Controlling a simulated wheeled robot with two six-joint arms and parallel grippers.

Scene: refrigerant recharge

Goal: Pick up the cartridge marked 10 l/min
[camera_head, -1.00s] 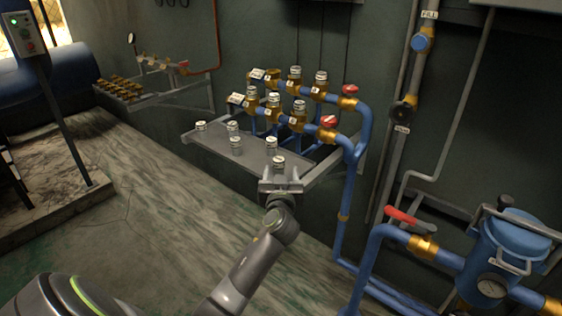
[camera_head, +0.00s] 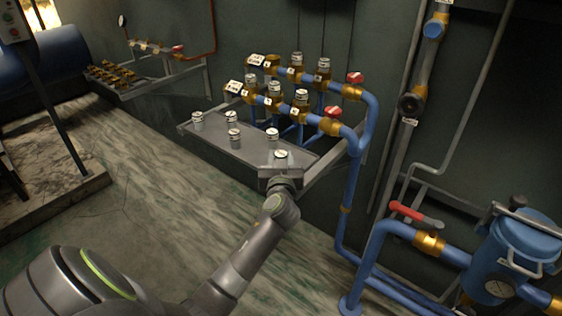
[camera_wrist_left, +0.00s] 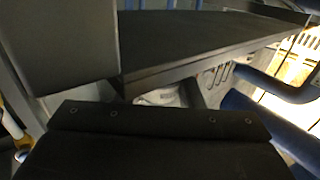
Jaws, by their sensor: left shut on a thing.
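Several small white-capped cartridges stand upright on a grey shelf (camera_head: 208,140). They include a far left one (camera_head: 197,121), a back one (camera_head: 231,118), a middle one (camera_head: 234,138) and one further right (camera_head: 272,136). My left gripper (camera_head: 281,167) is at the shelf's near right corner, shut on the nearest cartridge (camera_head: 281,155). Only the top of that cartridge shows above the gripper. Whether it still touches the shelf is hidden. The cartridge markings are too small to read. My right gripper is not in view.
Behind the shelf, blue pipes carry brass fittings (camera_head: 272,103) with white-capped cartridges and red valve handles (camera_head: 333,112). A blue vertical pipe (camera_head: 352,190) stands right of the shelf. A blue filter vessel (camera_head: 510,255) is at the lower right. The floor left of the shelf is clear.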

